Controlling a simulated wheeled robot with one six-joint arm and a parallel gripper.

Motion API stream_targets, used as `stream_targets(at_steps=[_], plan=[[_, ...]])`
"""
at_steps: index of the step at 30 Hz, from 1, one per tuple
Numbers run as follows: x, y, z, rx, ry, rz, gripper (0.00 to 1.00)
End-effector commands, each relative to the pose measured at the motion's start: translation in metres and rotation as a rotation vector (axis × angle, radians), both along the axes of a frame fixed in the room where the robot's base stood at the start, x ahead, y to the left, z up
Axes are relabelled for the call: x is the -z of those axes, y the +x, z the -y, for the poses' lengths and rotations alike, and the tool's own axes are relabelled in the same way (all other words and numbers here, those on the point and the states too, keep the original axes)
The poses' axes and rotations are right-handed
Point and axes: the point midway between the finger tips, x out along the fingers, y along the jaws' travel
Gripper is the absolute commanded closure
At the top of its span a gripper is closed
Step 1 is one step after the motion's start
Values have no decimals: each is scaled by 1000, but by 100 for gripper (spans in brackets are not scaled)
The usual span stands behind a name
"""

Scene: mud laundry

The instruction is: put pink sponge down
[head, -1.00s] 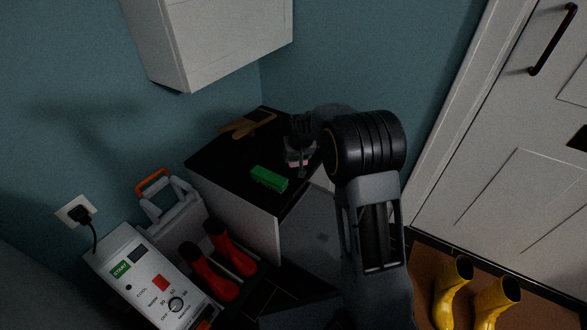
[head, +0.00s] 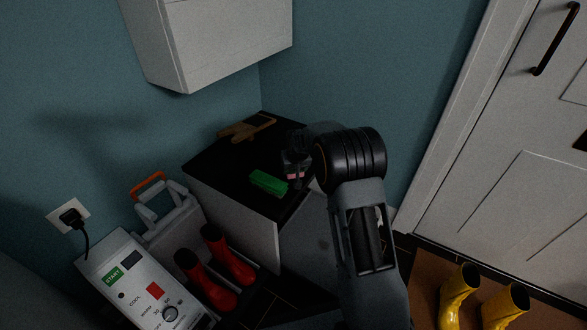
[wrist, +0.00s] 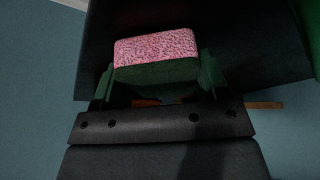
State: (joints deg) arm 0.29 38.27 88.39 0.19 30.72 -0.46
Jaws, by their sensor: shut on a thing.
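The pink sponge (wrist: 155,49) is between the fingers of my gripper (wrist: 155,78) in the wrist view, pink speckled on one face and dark on the side towards the camera. In the head view my gripper (head: 294,177) is over the right part of the black counter top (head: 222,166), with a small bit of the pink sponge (head: 294,176) showing below it. My gripper is shut on the sponge. I cannot tell whether the sponge touches the counter.
A green block (head: 268,182) lies on the counter just left of my gripper. A white wall cabinet (head: 215,45) hangs above. Red boots (head: 228,255) stand in front, yellow boots (head: 458,295) at the right.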

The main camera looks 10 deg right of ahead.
Motion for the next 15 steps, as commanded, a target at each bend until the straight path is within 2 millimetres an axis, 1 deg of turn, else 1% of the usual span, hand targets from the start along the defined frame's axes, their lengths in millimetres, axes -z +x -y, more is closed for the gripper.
stream_targets(at_steps=[5, 6, 13, 15], plan=[[4, 0, 0, 0, 0, -1, 51], [3, 0, 0, 0, 0, 0, 29], [3, 0, 0, 0, 0, 0, 7], [3, 0, 0, 0, 0, -1, 7]])
